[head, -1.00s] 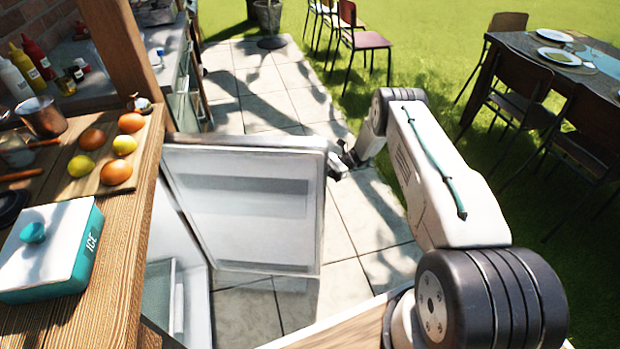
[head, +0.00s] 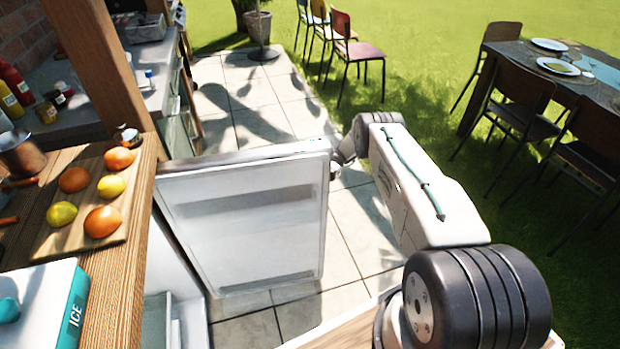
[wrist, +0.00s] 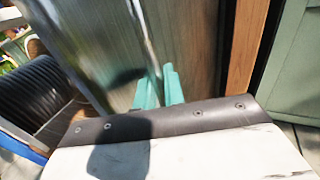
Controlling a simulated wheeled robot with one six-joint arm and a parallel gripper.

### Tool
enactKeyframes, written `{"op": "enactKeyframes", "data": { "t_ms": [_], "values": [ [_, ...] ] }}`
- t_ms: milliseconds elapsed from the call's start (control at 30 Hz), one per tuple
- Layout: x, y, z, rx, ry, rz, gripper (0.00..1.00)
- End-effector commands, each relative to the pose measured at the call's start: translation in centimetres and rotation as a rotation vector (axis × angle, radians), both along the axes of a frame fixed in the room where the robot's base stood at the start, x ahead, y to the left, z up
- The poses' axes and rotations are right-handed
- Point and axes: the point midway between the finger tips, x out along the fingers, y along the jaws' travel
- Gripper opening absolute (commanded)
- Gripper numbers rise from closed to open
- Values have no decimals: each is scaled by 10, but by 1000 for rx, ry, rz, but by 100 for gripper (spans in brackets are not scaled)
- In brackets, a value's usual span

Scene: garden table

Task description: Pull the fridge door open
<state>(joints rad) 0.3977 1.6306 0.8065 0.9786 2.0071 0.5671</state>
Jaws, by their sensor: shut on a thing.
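The fridge door (head: 245,222) stands wide open in the head view, its white shelved inner side facing me. The fridge body (head: 175,262) is at its left, under the wooden counter, with part of its inside showing. My gripper (head: 336,168) is at the door's free right edge, mostly hidden behind it in the head view. In the wrist view my gripper's teal fingers (wrist: 159,88) are shut on the fridge door handle (wrist: 148,40), a thin metal bar along the grey outer face of the door.
The wooden counter (head: 120,262) on the left bears a board (head: 85,205) with fruit and a teal-and-white ice box (head: 50,300). Paving (head: 350,235) lies clear beyond the door. Chairs and a set dining table (head: 590,90) stand on the grass at right.

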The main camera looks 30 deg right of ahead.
Motion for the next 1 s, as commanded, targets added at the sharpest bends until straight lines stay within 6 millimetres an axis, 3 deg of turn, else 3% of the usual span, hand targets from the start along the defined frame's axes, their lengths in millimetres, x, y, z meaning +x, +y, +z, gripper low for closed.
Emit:
{"op": "enactKeyframes", "data": {
  "t_ms": [33,67,100,467,700,1000],
  "values": [
    [-1,0,-1,0,2,-1,0],
    [-1,-1,-1,0,2,-2,16],
    [-1,-2,-1,0,2,-3,24],
    [0,-4,4,-1,0,-5,24],
    [-1,-3,39,0,0,-4,24],
    [-58,6,41,0,5,-4,24]
  ]
}}
